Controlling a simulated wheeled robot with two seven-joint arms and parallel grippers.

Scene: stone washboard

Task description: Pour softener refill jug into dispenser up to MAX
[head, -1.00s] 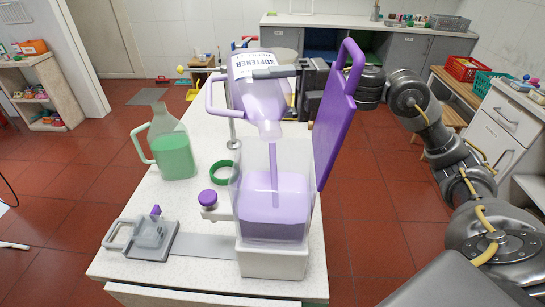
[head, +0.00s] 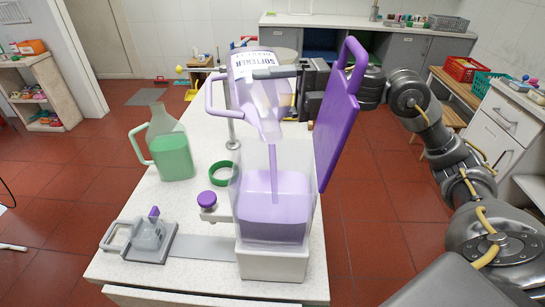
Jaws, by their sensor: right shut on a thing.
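The softener refill jug (head: 262,92) is clear with lilac liquid, tipped neck-down with its label at the top. My right gripper (head: 288,74) is shut on it from the right. A lilac stream falls from its mouth into the clear dispenser (head: 241,178) on a white base. A purple-knobbed tap (head: 207,199) is on the dispenser's left side. I cannot make out the MAX mark. My left gripper is not in view.
A jug of green liquid (head: 170,155) stands on the counter (head: 205,258) to the left. A green ring (head: 222,173) lies near the dispenser. A grey tray with a small clear cup (head: 148,238) sits at front left.

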